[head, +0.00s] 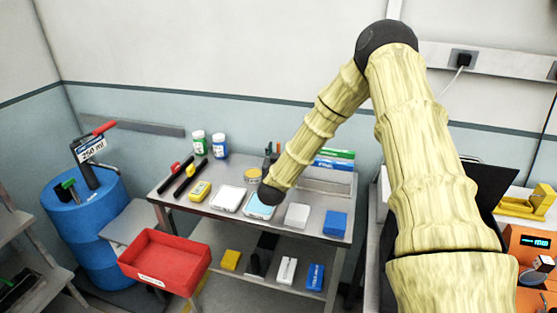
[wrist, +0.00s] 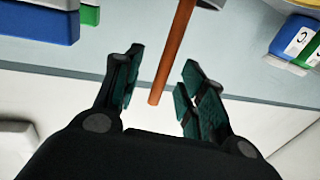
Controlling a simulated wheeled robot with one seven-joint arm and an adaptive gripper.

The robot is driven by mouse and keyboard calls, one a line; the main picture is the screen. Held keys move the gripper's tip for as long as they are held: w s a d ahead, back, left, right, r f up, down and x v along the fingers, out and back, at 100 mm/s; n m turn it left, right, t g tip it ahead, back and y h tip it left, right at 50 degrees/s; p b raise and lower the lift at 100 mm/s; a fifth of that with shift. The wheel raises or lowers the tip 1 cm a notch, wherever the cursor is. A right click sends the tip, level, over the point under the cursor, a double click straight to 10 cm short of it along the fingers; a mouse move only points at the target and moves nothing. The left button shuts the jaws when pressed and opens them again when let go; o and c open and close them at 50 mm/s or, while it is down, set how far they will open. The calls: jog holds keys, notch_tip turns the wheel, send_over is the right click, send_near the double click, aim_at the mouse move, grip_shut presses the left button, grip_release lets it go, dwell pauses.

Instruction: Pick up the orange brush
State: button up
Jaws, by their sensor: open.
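An orange-brown rod, which looks like the handle of the orange brush (wrist: 171,55), shows in the wrist view. My gripper (wrist: 160,68) is open, with one dark green-padded finger on each side of the rod. I see a gap on both sides, but cannot tell how deep the rod is. In the head view my gripper hangs over the middle of the table (head: 180,209), its fingers hidden, and I cannot clearly make out the brush.
A grey bin (head: 326,184) stands behind, at the right. A red bin (head: 165,262) is at the front left.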

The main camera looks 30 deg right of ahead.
jog(key=shift+w+d, duration=0.3)
jog(key=shift+w, duration=0.1)
grip_shut()
jog(key=shift+r, duration=0.1)
